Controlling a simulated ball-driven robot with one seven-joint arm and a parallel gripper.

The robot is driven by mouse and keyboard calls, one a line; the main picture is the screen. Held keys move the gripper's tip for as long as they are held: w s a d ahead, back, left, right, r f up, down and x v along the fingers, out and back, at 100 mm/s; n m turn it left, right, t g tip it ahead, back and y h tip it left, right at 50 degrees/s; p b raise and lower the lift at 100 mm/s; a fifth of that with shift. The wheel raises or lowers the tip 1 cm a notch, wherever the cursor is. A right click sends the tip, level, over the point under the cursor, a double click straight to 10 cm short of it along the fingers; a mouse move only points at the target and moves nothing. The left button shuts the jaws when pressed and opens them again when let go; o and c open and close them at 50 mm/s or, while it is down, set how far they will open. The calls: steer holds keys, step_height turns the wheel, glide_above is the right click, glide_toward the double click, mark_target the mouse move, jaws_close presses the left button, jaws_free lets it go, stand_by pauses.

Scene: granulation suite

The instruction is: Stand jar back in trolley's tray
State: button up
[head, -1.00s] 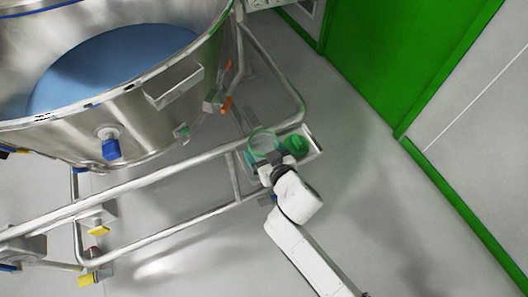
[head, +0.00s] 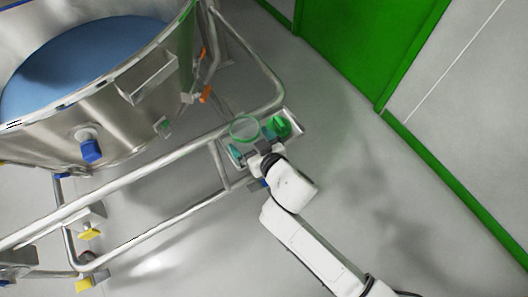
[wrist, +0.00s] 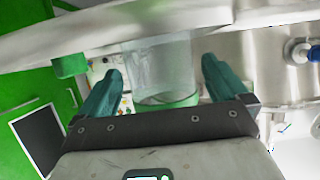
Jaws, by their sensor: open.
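The clear jar (head: 243,129) with a green rim is upright at the trolley's tray (head: 293,118), beside a green item (head: 281,126). My gripper (head: 252,143) is just in front of the jar, its teal fingers apart. In the wrist view, which looks upside down, the jar (wrist: 163,70) is between the open fingers of my gripper (wrist: 160,85), with a gap on each side.
The trolley's tubular rails (head: 150,178) run along the left, beneath a large steel bowl (head: 110,110). Orange and blue fittings stick out near it. A green door (head: 365,40) is at the back. The grey floor on the right is clear.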

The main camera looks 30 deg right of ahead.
steer(key=v, duration=0.9)
steer(key=shift+s, duration=0.1)
steer(key=s+d+f+m+g+h, duration=0.2)
steer(key=s+d+f+g, duration=0.3)
steer(key=s+d+g, duration=0.3)
steer(key=s+d+n+g+y, duration=0.1)
steer(key=s+g, duration=0.3)
steer(key=s, duration=0.6)
steer(key=shift+f+n+g+y, duration=0.3)
steer(key=shift+f+y, duration=0.05)
steer(key=shift+y, duration=0.05)
